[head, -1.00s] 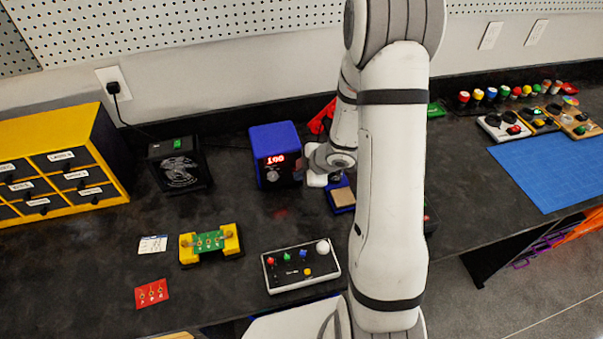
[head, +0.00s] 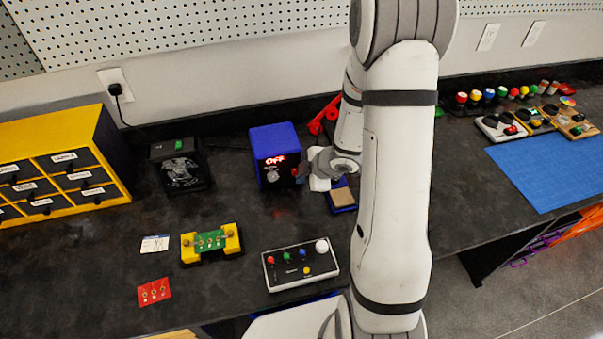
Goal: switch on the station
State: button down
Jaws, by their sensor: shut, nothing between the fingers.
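The station is a blue box (head: 275,157) with a dark front, a knob and a red lit display (head: 275,160) that reads "OFF". It stands upright on the black bench, left of my arm. My gripper (head: 303,173) is shut and empty, with its dark fingertips at the right edge of the station's front. Whether the fingertips touch the station cannot be told. A small red spot shows on the front by the fingertips.
A blue holder with a tan pad (head: 342,197) lies just below my gripper. A black fan box (head: 181,170) stands left. A yellow board holder (head: 211,243) and button box (head: 300,265) lie in front. A red object (head: 326,116) is behind. Bench before the station is clear.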

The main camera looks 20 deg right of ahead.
jog(key=p+v, duration=0.3)
jog(key=v, duration=0.7)
jog(key=shift+s+p, duration=0.3)
jog(key=shift+s, duration=0.25)
jog(key=b, duration=0.2)
jog(key=f+b, duration=0.1)
jog(key=b, duration=0.1)
jog(key=shift+s+f, duration=0.2)
jog(key=shift+f, duration=0.05)
jog(key=shift+r, duration=0.1)
jog(key=shift+a, duration=0.1)
